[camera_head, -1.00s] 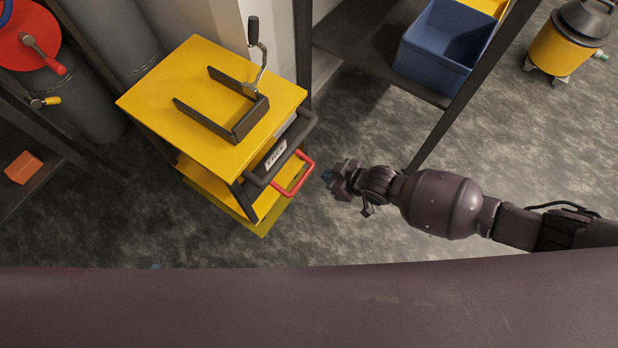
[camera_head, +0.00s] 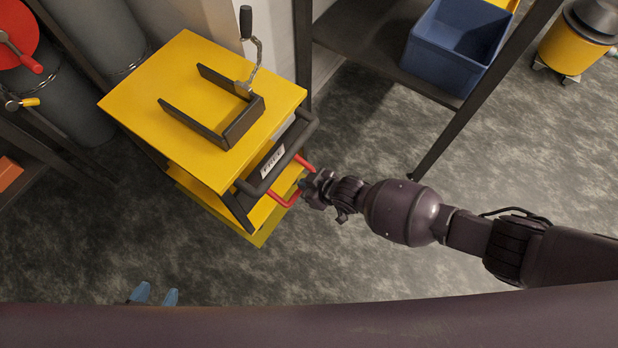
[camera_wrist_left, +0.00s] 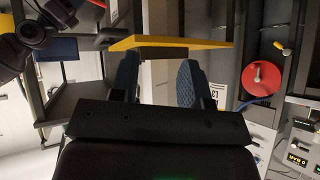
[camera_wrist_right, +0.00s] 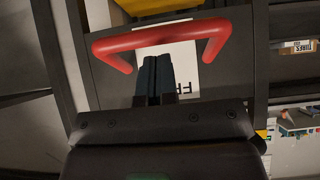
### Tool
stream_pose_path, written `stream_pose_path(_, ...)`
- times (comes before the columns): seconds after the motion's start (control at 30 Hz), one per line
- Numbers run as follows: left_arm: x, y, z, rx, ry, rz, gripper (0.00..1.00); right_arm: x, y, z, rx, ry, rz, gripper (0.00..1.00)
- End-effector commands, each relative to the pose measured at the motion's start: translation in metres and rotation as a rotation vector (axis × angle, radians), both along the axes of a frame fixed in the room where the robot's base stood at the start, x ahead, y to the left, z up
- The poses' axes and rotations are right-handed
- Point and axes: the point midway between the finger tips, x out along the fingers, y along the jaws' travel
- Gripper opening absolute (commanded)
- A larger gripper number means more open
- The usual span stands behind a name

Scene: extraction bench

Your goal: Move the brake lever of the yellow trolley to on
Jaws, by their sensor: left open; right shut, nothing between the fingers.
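The yellow trolley (camera_head: 165,100) stands left of centre in the head view. Its red U-shaped brake lever (camera_head: 285,199) sticks out below the dark push handle (camera_head: 285,158), by a white label. In the right wrist view the lever (camera_wrist_right: 165,40) spans the upper middle. My right gripper (camera_head: 306,186) is shut and empty at the lever, its fingertips (camera_wrist_right: 157,62) just below the bar, between its two arms, in front of the label (camera_wrist_right: 180,60). Contact cannot be told. My left gripper (camera_head: 153,294) is open and empty, low in the head view, away from the trolley.
A dark U-shaped bracket and crank (camera_head: 250,60) are on the trolley top. A dark shelf with a blue bin (camera_head: 452,50) stands to the right, its post near my right arm. A yellow-and-black canister (camera_head: 572,48) is at far right. Floor right of the trolley is clear.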

Motion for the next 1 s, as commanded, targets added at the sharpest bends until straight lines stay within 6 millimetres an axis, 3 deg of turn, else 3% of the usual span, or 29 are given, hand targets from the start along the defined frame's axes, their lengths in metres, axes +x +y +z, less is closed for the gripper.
stream_pose_path(0.27,0.011,-0.003,0.008,0.004,-0.032,-0.014,0.43,0.002,0.001,-0.006,0.002,-0.003,0.0,0.0)
stream_pose_path(0.53,0.007,-0.002,0.004,0.006,-0.02,-0.016,0.43,0.001,0.001,-0.008,0.001,-0.002,-0.001,0.0)
stream_pose_path(0.77,-0.001,-0.002,-0.01,0.023,0.007,-0.031,0.43,-0.003,0.001,-0.031,0.002,0.009,-0.002,0.0)
stream_pose_path(1.0,0.01,-0.004,0.003,0.009,-0.058,-0.035,0.43,0.0,0.001,-0.034,-0.004,0.004,-0.001,0.0)
